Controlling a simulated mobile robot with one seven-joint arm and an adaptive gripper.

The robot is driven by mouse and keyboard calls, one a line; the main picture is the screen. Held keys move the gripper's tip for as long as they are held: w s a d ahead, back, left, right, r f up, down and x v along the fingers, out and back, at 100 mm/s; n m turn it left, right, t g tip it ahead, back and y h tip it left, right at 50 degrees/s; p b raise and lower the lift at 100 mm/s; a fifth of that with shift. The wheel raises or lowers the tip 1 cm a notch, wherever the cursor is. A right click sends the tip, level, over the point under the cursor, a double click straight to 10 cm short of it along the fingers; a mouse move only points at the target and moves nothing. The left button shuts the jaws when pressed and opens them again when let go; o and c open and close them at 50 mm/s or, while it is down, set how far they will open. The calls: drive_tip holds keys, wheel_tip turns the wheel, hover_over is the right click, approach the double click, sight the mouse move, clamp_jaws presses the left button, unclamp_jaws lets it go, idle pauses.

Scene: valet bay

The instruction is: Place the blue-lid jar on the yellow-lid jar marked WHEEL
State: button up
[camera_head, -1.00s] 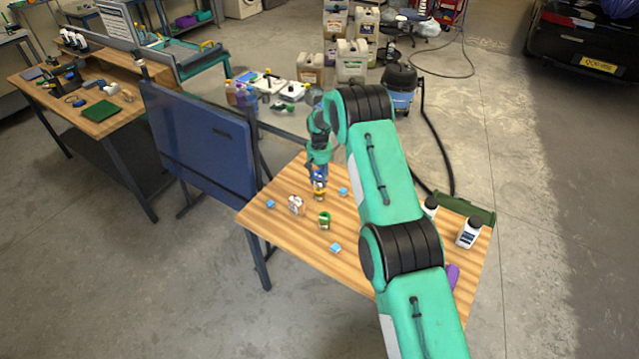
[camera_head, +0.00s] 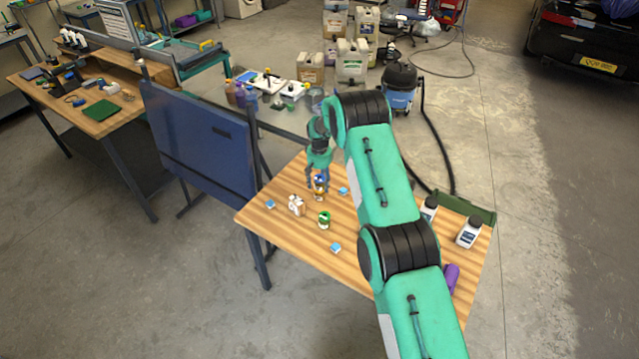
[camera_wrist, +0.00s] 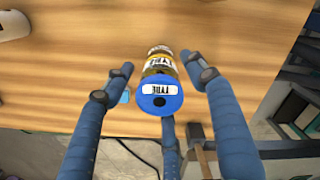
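The blue-lid jar (camera_wrist: 160,96) stands upright in the middle of the wrist view, its lid toward the camera and its lid label upside down, seemingly reading TYRE. A second jar (camera_wrist: 160,49) shows partly below it, and the two look stacked; its label and lid are mostly hidden, so I cannot confirm WHEEL. In the head view the stack (camera_head: 319,191) stands on the wooden table. My gripper (camera_wrist: 160,75) has its fingers spread around the blue-lid jar with gaps at the sides. It also shows above the stack in the head view (camera_head: 317,180).
A blue panel (camera_head: 200,140) stands left.

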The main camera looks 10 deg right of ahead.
sight(319, 177)
drive_tip(key=shift+r, duration=0.2)
wheel_tip(319, 177, up, 12)
drive_tip(key=shift+f, duration=0.1)
idle(0.7)
drive_tip(key=shift+w, duration=0.1)
idle(0.5)
